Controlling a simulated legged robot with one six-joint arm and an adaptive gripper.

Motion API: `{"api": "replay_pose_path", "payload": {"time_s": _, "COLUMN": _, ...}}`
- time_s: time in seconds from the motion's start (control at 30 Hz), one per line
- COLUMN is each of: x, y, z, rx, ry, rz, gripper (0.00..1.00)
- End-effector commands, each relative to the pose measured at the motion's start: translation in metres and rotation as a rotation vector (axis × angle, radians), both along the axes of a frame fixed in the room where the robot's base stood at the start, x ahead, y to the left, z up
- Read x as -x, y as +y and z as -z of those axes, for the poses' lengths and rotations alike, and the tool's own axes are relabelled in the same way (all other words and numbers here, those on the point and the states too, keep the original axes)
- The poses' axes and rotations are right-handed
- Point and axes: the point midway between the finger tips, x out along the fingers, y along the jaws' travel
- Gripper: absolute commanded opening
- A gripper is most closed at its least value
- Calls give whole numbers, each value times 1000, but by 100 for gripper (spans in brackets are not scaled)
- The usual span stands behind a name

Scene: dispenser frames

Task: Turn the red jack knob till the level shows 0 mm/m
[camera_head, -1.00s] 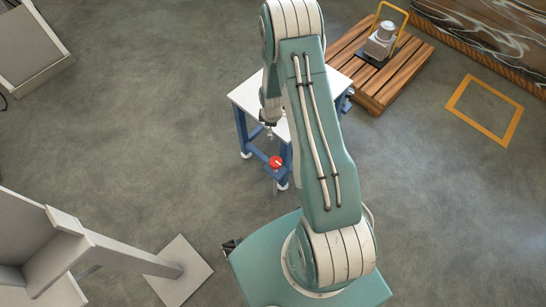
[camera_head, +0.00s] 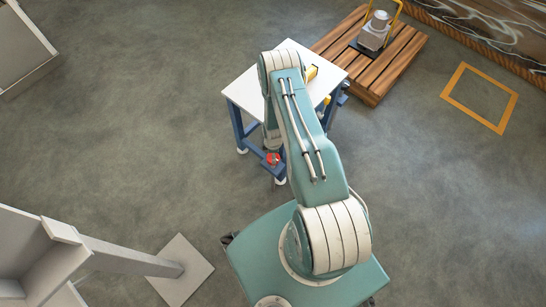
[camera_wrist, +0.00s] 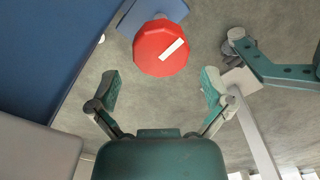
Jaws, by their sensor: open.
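The red jack knob (camera_wrist: 160,48), round with a white bar mark on its face, shows in the wrist view just beyond my fingertips, between their lines. In the head view the knob (camera_head: 272,158) sits low at the front of the blue-framed table. My gripper (camera_wrist: 160,88) is open and empty, with its fingers spread either side below the knob and apart from it. In the head view my arm hides the gripper. A yellow object, perhaps the level (camera_head: 311,73), lies on the white tabletop (camera_head: 291,52), partly behind my arm; no reading can be made out.
A blue bracket (camera_wrist: 130,20) stands behind the knob. A wooden pallet (camera_head: 385,68) with a grey device (camera_head: 376,30) is behind the table. A grey post base (camera_head: 181,270) stands at lower left. The floor left of the table is clear.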

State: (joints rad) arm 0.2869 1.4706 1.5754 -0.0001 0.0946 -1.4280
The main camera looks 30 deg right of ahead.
Motion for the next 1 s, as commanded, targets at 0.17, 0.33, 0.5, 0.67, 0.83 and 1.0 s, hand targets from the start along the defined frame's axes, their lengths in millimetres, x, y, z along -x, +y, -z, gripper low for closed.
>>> {"api": "replay_pose_path", "payload": {"time_s": 0.17, "x": 0, "y": 0, "z": 25, "rx": 0, "ry": 1, "rz": 0, "gripper": 100}}
{"api": "replay_pose_path", "payload": {"time_s": 0.33, "x": 0, "y": 0, "z": 36, "rx": 0, "ry": 1, "rz": 0, "gripper": 100}}
{"api": "replay_pose_path", "payload": {"time_s": 0.5, "x": 0, "y": 0, "z": 37, "rx": 0, "ry": 1, "rz": 0, "gripper": 100}}
{"api": "replay_pose_path", "payload": {"time_s": 0.67, "x": 0, "y": 0, "z": 37, "rx": 0, "ry": 1, "rz": 0, "gripper": 82}}
{"api": "replay_pose_path", "payload": {"time_s": 0.83, "x": 0, "y": 0, "z": 37, "rx": 0, "ry": 0, "rz": 0, "gripper": 35}}
{"api": "replay_pose_path", "payload": {"time_s": 1.0, "x": 0, "y": 0, "z": 37, "rx": 0, "ry": 0, "rz": 4, "gripper": 35}}
